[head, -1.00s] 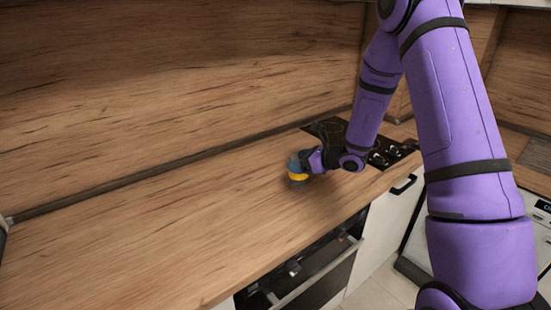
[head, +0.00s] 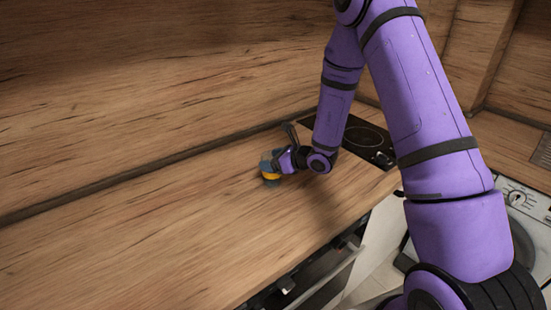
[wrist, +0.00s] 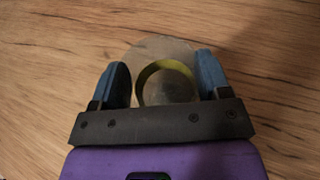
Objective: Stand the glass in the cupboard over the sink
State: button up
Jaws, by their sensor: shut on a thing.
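My gripper (wrist: 162,88) is shut on the glass (wrist: 160,52), a clear round vessel with a yellow band. In the wrist view the glass sits between the two blue-grey fingers, with the wooden worktop seen behind it. In the head view my gripper (head: 268,168) is small and low over the worktop, and a yellow patch of the glass (head: 271,176) shows at the fingers. I cannot tell whether the glass touches the worktop. The cupboard over the sink and the sink are not in view.
The wooden worktop (head: 150,240) is clear to the left of my gripper. A black hob (head: 365,138) lies to the right, behind my arm. The wooden splashback (head: 150,80) rises along the back. A white appliance with a dial (head: 520,205) stands at the right.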

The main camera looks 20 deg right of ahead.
jog(key=shift+f, duration=0.2)
jog(key=o, duration=1.4)
jog(key=shift+r, duration=0.1)
